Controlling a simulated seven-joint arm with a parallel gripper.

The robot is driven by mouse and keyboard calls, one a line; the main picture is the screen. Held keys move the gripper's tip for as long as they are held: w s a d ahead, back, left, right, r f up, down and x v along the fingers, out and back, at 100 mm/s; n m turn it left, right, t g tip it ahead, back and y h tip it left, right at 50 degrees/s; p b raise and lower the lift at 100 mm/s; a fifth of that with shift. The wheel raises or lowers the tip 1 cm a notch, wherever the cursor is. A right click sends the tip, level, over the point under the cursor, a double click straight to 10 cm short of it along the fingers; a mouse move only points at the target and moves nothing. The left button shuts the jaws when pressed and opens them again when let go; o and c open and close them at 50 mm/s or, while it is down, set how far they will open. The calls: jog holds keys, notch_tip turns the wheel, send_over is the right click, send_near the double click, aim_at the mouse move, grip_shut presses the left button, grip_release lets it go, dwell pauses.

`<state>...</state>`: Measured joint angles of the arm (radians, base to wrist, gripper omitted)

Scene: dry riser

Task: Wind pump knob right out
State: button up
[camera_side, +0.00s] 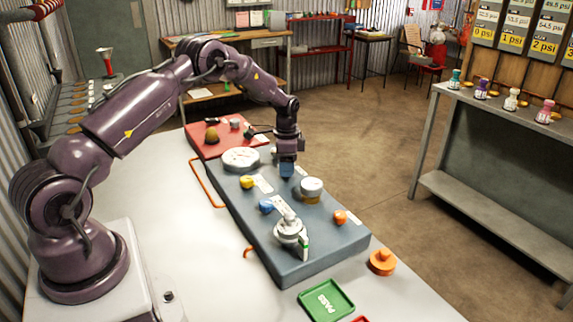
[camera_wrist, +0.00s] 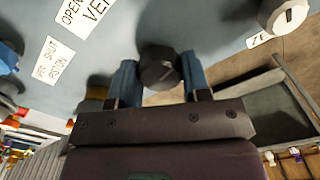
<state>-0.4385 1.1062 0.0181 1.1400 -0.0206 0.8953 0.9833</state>
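A dark faceted knob (camera_wrist: 160,68) stands on the blue-grey panel (camera_wrist: 225,25) and sits between my two blue fingers in the wrist view. My gripper (camera_wrist: 160,80) straddles it with little or no gap showing on either side; I cannot tell whether the fingers press on it. In the side view my gripper (camera_side: 287,168) points down at the far part of the panel (camera_side: 275,262), and it hides the knob there. I cannot read a label naming this knob as the pump knob.
The panel also carries a round white gauge (camera_side: 240,158), a yellow knob (camera_side: 247,182), a blue knob (camera_side: 266,206), a silver cap (camera_side: 311,187), an orange knob (camera_side: 340,217) and a silver valve (camera_side: 290,232). A green tray (camera_side: 309,303) lies in front. A red board (camera_side: 205,150) lies behind.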

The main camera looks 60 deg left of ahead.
jog(key=shift+c, duration=0.5)
jog(key=shift+n, duration=0.3)
jog(key=n, duration=0.3)
jog(key=shift+n, duration=0.4)
jog(key=n, duration=0.7)
jog(key=shift+n, duration=1.7)
